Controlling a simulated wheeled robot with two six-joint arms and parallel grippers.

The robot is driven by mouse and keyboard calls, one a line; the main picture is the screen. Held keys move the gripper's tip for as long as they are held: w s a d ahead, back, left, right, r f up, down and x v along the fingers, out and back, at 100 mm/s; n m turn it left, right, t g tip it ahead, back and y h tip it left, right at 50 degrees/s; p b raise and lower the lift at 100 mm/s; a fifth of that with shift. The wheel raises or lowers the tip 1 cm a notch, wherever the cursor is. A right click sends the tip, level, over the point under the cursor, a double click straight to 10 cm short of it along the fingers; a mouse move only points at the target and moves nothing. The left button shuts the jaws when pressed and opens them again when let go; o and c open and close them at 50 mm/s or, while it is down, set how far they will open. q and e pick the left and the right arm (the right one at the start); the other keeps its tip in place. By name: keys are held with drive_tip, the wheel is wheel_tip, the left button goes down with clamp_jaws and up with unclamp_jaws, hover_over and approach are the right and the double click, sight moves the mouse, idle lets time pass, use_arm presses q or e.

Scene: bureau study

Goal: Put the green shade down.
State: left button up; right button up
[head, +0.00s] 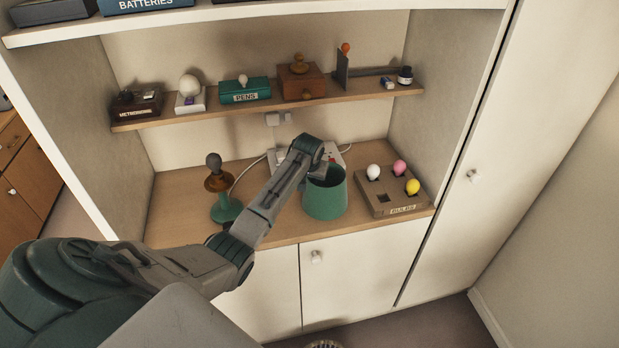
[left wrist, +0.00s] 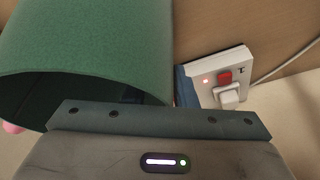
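The green shade (head: 325,200) is an open-topped, tapered cylinder. In the head view it is upright over the wooden counter, near its front edge; I cannot tell whether its bottom touches the wood. My left gripper (head: 322,168) is at its upper rim and looks shut on its wall, though the fingertips are mostly hidden. In the left wrist view the shade (left wrist: 95,45) fills the upper left, its rim close against the gripper. A green lamp base (head: 226,208) with a brown collar and dark bulb stands to the left. My right gripper is out of view.
A bulb tray (head: 398,209) with white, pink and yellow bulbs sits close right of the shade. A white power strip with a red switch (left wrist: 225,77) lies behind it. The upper shelf (head: 215,112) holds boxes and small items. Counter (head: 275,228) shows between lamp base and shade.

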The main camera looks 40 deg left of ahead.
use_arm(q)
drive_tip(key=shift+r, duration=0.1)
drive_tip(key=shift+b+v, duration=2.4)
drive_tip(key=shift+v, duration=3.7)
